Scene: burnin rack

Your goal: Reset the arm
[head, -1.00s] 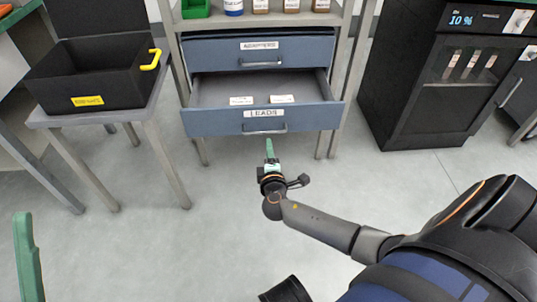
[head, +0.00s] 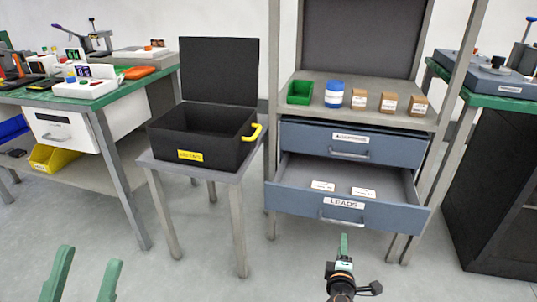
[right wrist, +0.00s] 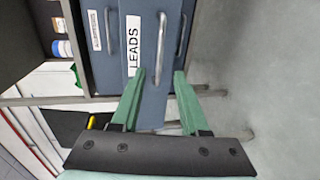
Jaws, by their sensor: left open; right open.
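My left gripper (head: 84,276) shows at the bottom left of the head view, its two green fingers apart with nothing between them. My right gripper (head: 344,244) is at the bottom centre of the head view, below the front of the LEADS drawer. In the right wrist view its green fingers (right wrist: 159,98) are spread and empty, facing the LEADS drawer (right wrist: 148,55) and its handle. In the head view the LEADS drawer (head: 290,200) is pulled open with two white labelled pieces inside. The gripper appears apart from the handle (head: 343,219).
A black open case (head: 205,148) with a yellow handle stands on a small grey table (head: 220,178). A green-topped bench (head: 120,95) is at left. A dark cabinet (head: 490,200) is at right.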

